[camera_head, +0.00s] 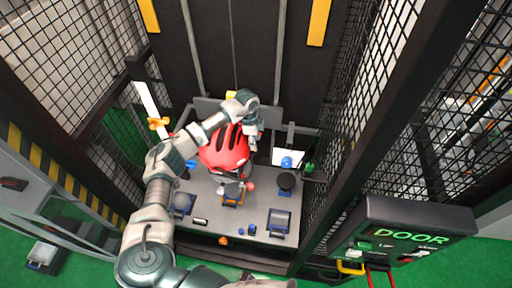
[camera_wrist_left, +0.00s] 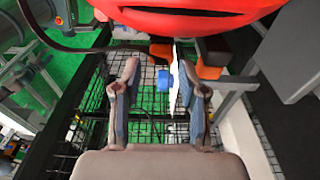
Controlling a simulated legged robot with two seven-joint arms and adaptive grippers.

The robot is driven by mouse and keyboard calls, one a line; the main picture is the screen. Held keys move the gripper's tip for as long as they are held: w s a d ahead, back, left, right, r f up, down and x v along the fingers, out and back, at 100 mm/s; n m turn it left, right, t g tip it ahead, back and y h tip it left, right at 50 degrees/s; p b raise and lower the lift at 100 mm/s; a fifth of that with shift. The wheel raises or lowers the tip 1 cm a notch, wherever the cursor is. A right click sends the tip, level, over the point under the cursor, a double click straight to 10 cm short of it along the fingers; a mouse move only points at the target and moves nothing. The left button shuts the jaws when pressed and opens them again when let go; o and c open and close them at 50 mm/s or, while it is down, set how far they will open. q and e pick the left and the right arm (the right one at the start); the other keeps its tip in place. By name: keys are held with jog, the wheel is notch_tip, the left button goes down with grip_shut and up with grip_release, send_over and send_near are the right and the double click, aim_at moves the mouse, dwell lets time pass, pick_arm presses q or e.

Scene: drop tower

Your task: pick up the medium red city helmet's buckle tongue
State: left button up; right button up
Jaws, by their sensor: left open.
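The red helmet (camera_head: 224,150), with dark vents, sits above the grey bench in the head view. Its red underside (camera_wrist_left: 200,20) fills the top of the left wrist view. My left arm reaches over from the left, and my left gripper (camera_head: 256,137) is at the helmet's right side. In the left wrist view the left gripper (camera_wrist_left: 160,88) is open, its two fingers apart below the helmet. A dark strap (camera_wrist_left: 60,47) curves at the upper left. I cannot make out the buckle tongue for certain. My right gripper is not in view.
The grey bench (camera_head: 215,213) carries a black round pad (camera_head: 286,181), a blue ball (camera_head: 286,162) and small fixtures. Mesh cage walls (camera_head: 350,100) close in both sides. A DOOR control box (camera_head: 400,235) stands at the lower right.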

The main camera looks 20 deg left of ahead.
pick_arm(q)
notch_tip(320, 180, down, 3)
jog(key=shift+w+a+r, duration=0.1)
jog(key=shift+a+r, duration=0.05)
jog(key=shift+r, duration=0.05)
jog(key=shift+a+f, duration=0.2)
jog(key=shift+f, duration=0.1)
jog(key=shift+d, duration=0.2)
jog(key=c, duration=0.5)
jog(key=shift+d+r, duration=0.1)
jog(key=shift+d, duration=0.1)
jog(key=shift+c, duration=0.3)
